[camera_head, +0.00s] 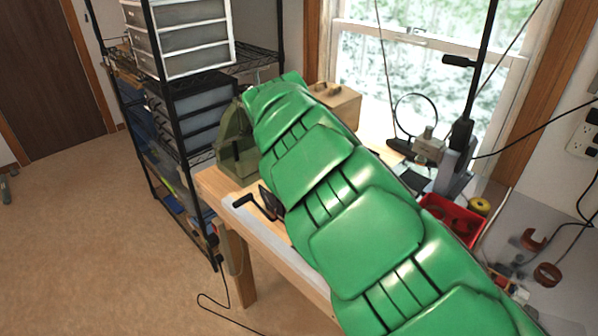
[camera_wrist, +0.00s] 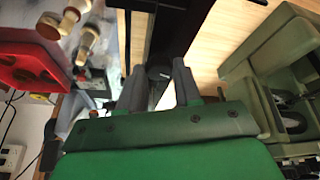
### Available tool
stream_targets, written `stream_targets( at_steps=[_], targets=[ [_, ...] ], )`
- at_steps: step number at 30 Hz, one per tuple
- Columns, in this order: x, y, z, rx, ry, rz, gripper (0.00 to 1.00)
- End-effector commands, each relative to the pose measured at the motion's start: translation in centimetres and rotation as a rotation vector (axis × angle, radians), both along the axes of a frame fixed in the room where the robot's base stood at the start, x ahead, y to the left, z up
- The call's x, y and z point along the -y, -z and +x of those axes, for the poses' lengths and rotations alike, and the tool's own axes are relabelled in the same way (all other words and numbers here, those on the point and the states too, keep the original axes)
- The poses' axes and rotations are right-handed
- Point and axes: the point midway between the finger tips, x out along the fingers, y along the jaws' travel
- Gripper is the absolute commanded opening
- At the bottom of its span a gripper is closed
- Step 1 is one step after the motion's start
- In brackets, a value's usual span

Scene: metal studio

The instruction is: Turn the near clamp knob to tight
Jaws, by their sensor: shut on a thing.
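My gripper (camera_wrist: 158,68) shows in the wrist view, its two grey fingers close on either side of a small dark knob (camera_wrist: 159,73). The knob sits against a black bar (camera_wrist: 178,28); how far it is turned cannot be told. In the head view my green arm reaches over the workbench and hides the gripper and the knob. A black crank handle (camera_head: 254,205) sticks out at the bench's front edge, left of my arm. Which clamp part it belongs to is unclear.
A black wire shelf (camera_head: 180,160) stands at left. The floor (camera_head: 90,230) in front is mostly clear, with a cable lying on it.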

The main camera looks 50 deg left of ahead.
Motion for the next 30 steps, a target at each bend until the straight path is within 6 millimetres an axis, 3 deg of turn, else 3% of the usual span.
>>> stream_targets(
  at_steps=[4,5,10,22,30],
  targets=[
    [0.0,0.0,0.1,0.001,0.0,0.0,0.03],
    [0.0,0.0,0.1,0.001,0.0,0.0,0.35],
    [0.0,0.0,0.1,0.0,0.0,0.0,0.58],
    [0.0,-0.4,-0.1,0.0,0.0,0.001,0.58],
    [0.3,-3.1,-1.4,0.0,-0.002,0.0,0.58]
  ],
)
